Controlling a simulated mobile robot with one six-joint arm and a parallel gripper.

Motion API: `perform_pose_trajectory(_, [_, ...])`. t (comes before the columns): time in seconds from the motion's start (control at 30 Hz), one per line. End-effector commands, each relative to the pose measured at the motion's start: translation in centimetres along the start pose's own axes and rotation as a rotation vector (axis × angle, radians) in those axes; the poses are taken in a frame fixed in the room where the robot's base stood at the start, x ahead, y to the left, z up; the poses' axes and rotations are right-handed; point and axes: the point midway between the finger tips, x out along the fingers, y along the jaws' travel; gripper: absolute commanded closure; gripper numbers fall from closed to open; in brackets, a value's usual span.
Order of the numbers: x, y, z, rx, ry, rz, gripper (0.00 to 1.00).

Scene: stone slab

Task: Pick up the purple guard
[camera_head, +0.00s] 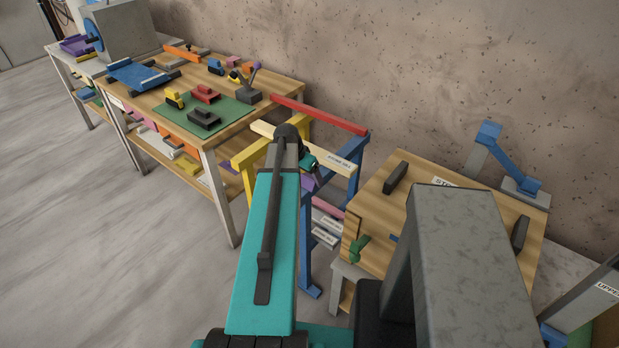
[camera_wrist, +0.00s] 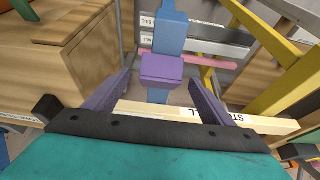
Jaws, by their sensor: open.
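A purple guard (camera_wrist: 162,70), a small block, shows in the middle of the wrist view against a blue post (camera_wrist: 171,32). My gripper (camera_wrist: 161,77) is open, with one finger to the left and one to the right of the guard in that view. Nothing is seen between the fingers in contact with them; how far the guard lies beyond the tips is hard to tell. A pale labelled bar (camera_wrist: 160,110) crosses in front of the palm. In the head view my arm covers much of this spot, and a small purple patch shows by the blue frame (camera_head: 308,182), too small to identify.
The frame has a red top bar (camera_head: 320,115), a pale labelled beam (camera_head: 335,160) and a yellow post (camera_head: 245,160). A wooden box (camera_head: 375,215) stands close on the right. A workbench with a green mat (camera_head: 235,112) stands left. The floor (camera_head: 90,240) at left is clear.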

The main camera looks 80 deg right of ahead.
Motion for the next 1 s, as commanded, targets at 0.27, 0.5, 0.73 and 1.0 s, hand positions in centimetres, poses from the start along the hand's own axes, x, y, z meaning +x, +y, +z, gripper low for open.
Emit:
perform_pose_trajectory(0.27, [0.86,-0.01,0.02,0.0,0.001,0.0,0.23])
perform_pose_trajectory(0.5, [0.85,-0.01,0.03,-0.001,0.0,0.0,0.23])
perform_pose_trajectory(0.73, [0.83,-0.02,0.04,-0.001,0.0,0.0,0.23])
perform_pose_trajectory(1.0, [0.84,0.0,0.05,-0.001,0.0,0.0,0.67])
